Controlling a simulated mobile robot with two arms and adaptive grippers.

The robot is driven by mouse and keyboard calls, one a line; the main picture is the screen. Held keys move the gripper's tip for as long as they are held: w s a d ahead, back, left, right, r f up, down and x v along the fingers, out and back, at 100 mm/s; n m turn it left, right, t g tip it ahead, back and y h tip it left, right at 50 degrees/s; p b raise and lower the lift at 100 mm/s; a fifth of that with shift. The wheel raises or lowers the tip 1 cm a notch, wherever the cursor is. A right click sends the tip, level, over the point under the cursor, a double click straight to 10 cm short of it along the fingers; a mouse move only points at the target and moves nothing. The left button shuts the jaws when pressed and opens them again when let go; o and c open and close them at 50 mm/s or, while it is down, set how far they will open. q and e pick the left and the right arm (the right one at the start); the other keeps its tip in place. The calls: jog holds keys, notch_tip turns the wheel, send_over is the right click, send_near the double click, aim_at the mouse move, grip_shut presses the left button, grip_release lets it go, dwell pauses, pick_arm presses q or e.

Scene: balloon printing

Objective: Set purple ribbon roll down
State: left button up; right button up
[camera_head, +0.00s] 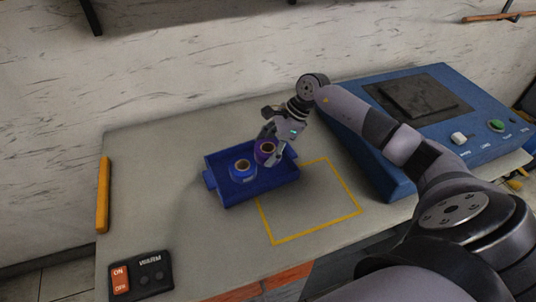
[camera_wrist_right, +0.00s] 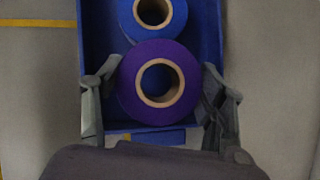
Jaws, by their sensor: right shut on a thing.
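The purple ribbon roll (camera_head: 264,151) is at the right part of the blue tray (camera_head: 232,202) in the head view. In the wrist view the purple roll (camera_wrist_right: 158,110) stands with its cardboard core facing the camera, beside a blue ribbon roll (camera_wrist_right: 150,22). The blue roll (camera_head: 243,171) also shows in the tray in the head view. My right gripper (camera_head: 271,155) is shut on the purple roll, with one finger on each side (camera_wrist_right: 160,105). Whether the roll's underside touches the tray floor is hidden. My left gripper is not in view.
A yellow outlined square (camera_head: 315,233) lies on the table right of the tray. A blue machine (camera_head: 425,115) stands at the right, under my right arm. A black ON/OFF switch panel (camera_head: 141,276) is at the front left. Bare table (camera_head: 150,175) lies left of the tray.

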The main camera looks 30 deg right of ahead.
aim_at(268, 156)
notch_tip(268, 156, down, 3)
jog(key=shift+f, duration=0.15)
jog(key=shift+f, duration=0.2)
jog(key=o, duration=1.2)
jog(key=shift+r, duration=0.1)
jog(key=shift+r, duration=0.1)
